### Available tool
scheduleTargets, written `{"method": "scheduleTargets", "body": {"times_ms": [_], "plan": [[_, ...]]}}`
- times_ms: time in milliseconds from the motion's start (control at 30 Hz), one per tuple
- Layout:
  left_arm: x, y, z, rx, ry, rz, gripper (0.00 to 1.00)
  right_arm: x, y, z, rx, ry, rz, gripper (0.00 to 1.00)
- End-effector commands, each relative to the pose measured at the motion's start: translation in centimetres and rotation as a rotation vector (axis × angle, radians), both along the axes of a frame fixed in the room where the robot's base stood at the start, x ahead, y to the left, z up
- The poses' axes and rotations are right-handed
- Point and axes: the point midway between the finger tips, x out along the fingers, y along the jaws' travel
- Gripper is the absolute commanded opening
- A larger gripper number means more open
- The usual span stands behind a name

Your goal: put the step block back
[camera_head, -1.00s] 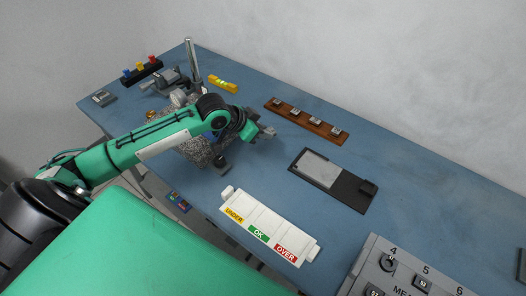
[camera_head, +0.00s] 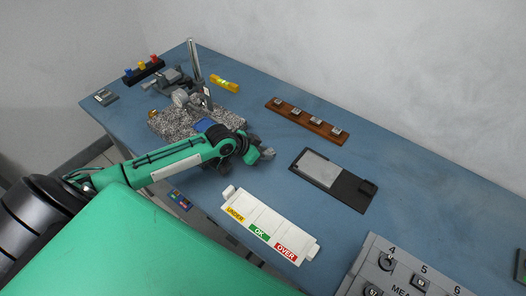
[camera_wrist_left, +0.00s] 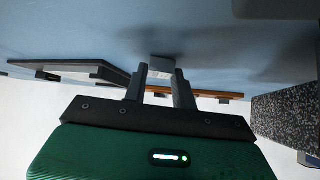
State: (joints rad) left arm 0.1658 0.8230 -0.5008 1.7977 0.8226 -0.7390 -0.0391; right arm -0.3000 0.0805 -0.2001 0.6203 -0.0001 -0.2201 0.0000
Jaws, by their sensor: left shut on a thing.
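My left gripper (camera_head: 262,154) is over the middle of the blue table, between the granite stand and the black tray. In the left wrist view its two fingers (camera_wrist_left: 161,78) are shut on a small grey step block (camera_wrist_left: 161,62). In the head view the block is too small and too close to the fingers to make out clearly. The wooden rack (camera_head: 293,117) lies behind the gripper, with several small grey metal blocks along it. It also shows as a brown strip beyond the fingers in the left wrist view (camera_wrist_left: 212,94). My right gripper is out of view.
The granite base (camera_head: 173,122) with its upright post stands left of the gripper. The black tray (camera_head: 352,190) with a grey plate lies to the right. A white UNDER/OK/OVER holder (camera_head: 262,216) lies in front. A yellow level (camera_head: 225,84) lies at the back.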

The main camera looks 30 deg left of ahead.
Motion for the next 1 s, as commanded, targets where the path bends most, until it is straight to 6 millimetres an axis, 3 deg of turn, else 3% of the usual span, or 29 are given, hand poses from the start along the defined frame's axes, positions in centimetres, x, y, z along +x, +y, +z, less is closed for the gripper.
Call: {"method": "scheduleTargets", "body": {"times_ms": [67, 100, 200, 533, 667, 1000], "plan": [[0.0, 0.0, -0.2, 0.000, 0.000, 0.000, 0.00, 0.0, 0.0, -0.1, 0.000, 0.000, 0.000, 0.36], [0.0, 0.0, -0.2, 0.000, 0.000, 0.000, 0.33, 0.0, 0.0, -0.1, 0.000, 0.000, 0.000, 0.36], [0.0, 0.0, -0.2, 0.000, 0.000, 0.000, 0.49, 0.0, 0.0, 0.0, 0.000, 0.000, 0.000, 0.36], [0.0, 0.0, 0.2, 0.000, 0.000, 0.000, 0.49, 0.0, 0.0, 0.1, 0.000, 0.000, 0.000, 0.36], [-0.8, 0.5, 0.8, 0.001, 0.002, 0.000, 0.49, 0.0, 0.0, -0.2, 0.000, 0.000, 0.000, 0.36], [-4.5, 2.7, 5.0, 0.004, 0.001, -0.001, 0.49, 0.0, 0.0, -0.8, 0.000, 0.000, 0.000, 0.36]]}}
